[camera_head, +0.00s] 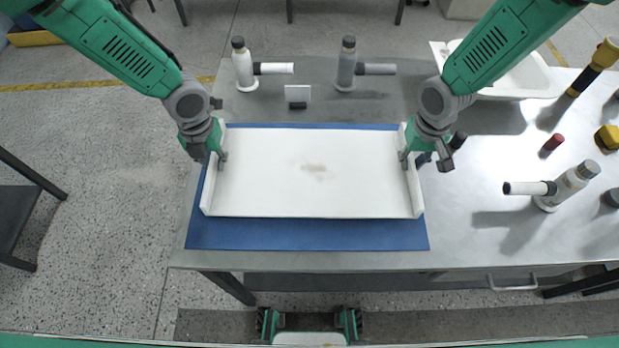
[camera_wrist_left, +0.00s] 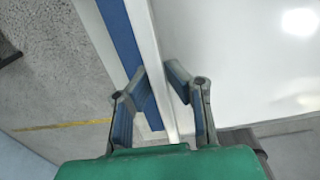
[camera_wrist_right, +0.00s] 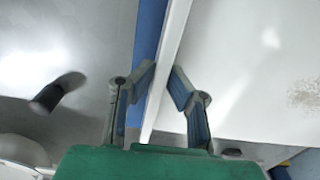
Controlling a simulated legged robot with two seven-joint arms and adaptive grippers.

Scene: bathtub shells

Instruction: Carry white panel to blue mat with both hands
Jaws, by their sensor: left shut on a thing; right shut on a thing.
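The white panel (camera_head: 290,190) is a wide, shallow piece with raised side rims and a faint brown smudge near its middle. In the head view it lies over the blue mat (camera_head: 310,236), which shows along its front, left and back edges. I cannot tell whether the panel touches the mat. My left gripper (camera_head: 221,158) is shut on the panel's left rim; the left wrist view shows the rim (camera_wrist_left: 150,60) between its fingers. My right gripper (camera_head: 404,158) is shut on the right rim, which shows between the fingers in the right wrist view (camera_wrist_right: 168,60).
A white basin (camera_head: 515,75) is at the back right. Another bottle (camera_head: 568,187) and a red-capped item (camera_head: 553,143) stand on the right of the grey table (camera_head: 480,235).

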